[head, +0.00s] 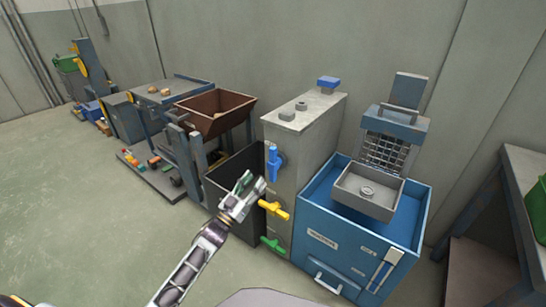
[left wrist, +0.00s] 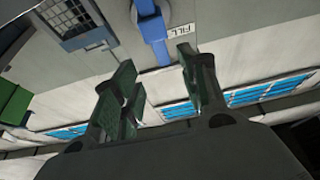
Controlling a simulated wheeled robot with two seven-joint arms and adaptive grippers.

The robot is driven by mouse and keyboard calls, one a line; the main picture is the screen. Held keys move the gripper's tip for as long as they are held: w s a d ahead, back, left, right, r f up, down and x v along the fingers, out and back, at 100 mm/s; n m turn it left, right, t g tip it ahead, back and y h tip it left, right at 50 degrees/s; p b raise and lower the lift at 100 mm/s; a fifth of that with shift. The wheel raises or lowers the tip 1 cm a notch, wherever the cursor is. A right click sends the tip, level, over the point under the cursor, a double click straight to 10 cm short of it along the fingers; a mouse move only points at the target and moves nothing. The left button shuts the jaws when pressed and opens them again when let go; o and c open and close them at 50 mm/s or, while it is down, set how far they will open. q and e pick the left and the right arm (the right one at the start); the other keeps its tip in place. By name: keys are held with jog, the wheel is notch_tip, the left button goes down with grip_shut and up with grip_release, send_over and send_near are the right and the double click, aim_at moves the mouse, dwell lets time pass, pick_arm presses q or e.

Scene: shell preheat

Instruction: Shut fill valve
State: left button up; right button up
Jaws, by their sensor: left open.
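The fill valve is a blue handle (head: 273,163) on the front of a grey cabinet (head: 304,135) in the head view. It hangs about vertical, above a yellow handle (head: 274,209) and a green handle (head: 272,244). In the left wrist view the blue handle (left wrist: 153,32) is at the top, beside a white label reading FILL (left wrist: 180,32). My left gripper (head: 247,186) is open and empty, just left of and below the blue handle. In the left wrist view its green-padded fingers (left wrist: 160,90) stand apart, with the handle's end beyond them. My right gripper is not in view.
A blue machine (head: 330,241) with a grey tray stands right of the cabinet. A dark open bin (head: 234,168) stands left of it, close behind my left gripper. A brown hopper (head: 214,121) is further left. Open floor (head: 80,210) lies at the left.

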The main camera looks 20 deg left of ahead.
aim_at(271, 158)
pick_arm(q)
jog(key=shift+b+x, duration=0.65)
jog(key=shift+x, duration=3.7)
jog(key=shift+b+x, duration=0.6)
jog(key=shift+x, duration=1)
jog(key=shift+w+d+r, duration=0.15)
jog(key=shift+w+r, duration=0.1)
jog(key=shift+w, duration=0.2)
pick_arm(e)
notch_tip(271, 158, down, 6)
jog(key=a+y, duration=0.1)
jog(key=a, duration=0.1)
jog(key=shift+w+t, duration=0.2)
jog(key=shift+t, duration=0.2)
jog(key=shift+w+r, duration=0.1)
pick_arm(q)
grip_shut()
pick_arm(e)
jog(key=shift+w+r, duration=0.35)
